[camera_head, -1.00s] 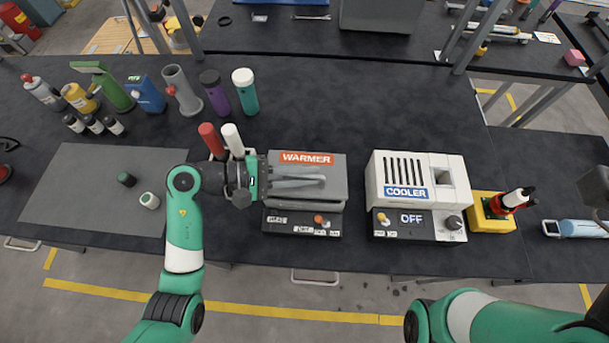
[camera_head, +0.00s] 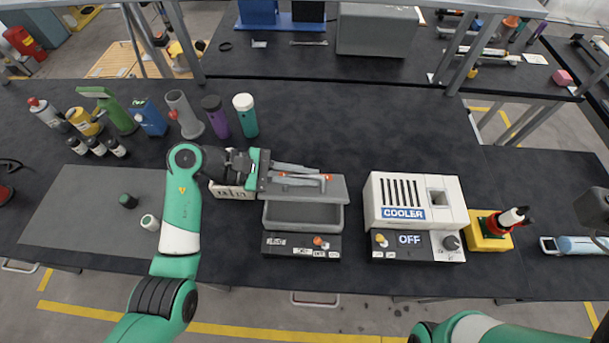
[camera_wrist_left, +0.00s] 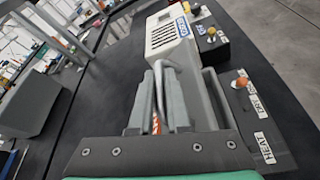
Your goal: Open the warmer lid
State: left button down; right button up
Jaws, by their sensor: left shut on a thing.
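The warmer (camera_head: 303,217) is a grey box with a dark front panel, left of the cooler. Its lid (camera_head: 338,190) is raised at the front, and the grey inside shows below it. My left gripper (camera_head: 326,174) is over the lid, shut on the lid handle. In the left wrist view, the pale handle bar (camera_wrist_left: 160,85) runs between the two grey fingers. The gripper hides most of the WARMER label; only orange bits show. The warmer's front panel (camera_wrist_left: 257,115) with a HEAT label also shows there. My right gripper is out of view.
The cooler (camera_head: 416,200), with OFF on its display, stands right of the warmer. Bottles and a grey tube holder (camera_head: 184,114) stand at the back left. A grey mat (camera_head: 85,215) lies left with two small vials. The table behind the warmer is mostly clear.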

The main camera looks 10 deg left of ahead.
pick_arm(q)
jog(key=shift+r, duration=0.1)
jog(key=c, duration=1.2)
grip_release()
jog(key=shift+o, duration=0.2)
jog(key=v, duration=1.1)
jog(key=shift+a+p, duration=0.3)
jog(key=shift+p, duration=0.1)
jog(key=shift+s, duration=0.1)
